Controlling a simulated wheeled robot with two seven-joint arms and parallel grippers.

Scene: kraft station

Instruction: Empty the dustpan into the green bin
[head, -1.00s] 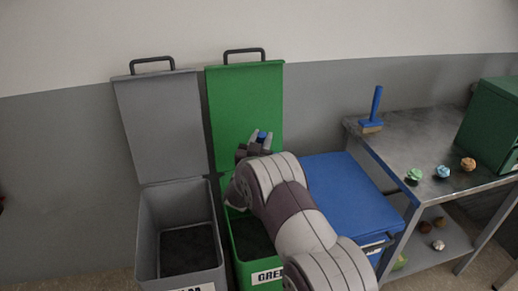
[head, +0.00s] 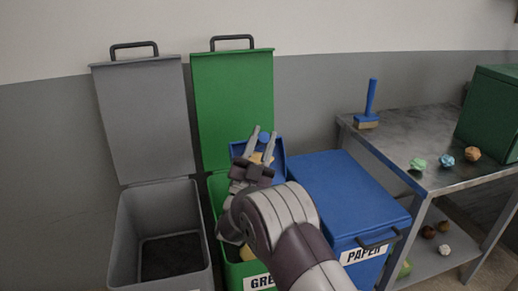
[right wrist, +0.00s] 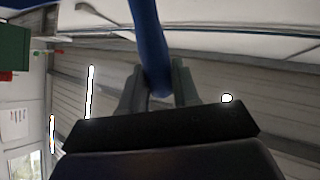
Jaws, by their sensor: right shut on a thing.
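The green bin (head: 216,200) stands open, its green lid (head: 233,95) upright behind it. My right gripper (head: 263,142) is over the bin and shut on the handle of the blue dustpan (head: 277,165). The dustpan's pan shows behind the fingers, tilted, in front of the lid. A yellowish patch (head: 257,158) shows against the pan; I cannot tell if it is loose litter. A yellowish thing (head: 246,253) shows low in the bin opening, partly hidden by my arm. In the right wrist view the blue handle (right wrist: 149,40) runs between the fingers. My left gripper is out of view.
An open grey bin (head: 128,225) stands to the left. A closed blue paper bin (head: 345,190) stands to the right. Beyond it is a metal table (head: 400,130) with a blue brush (head: 370,100), several crumpled balls and a dark green box (head: 490,112).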

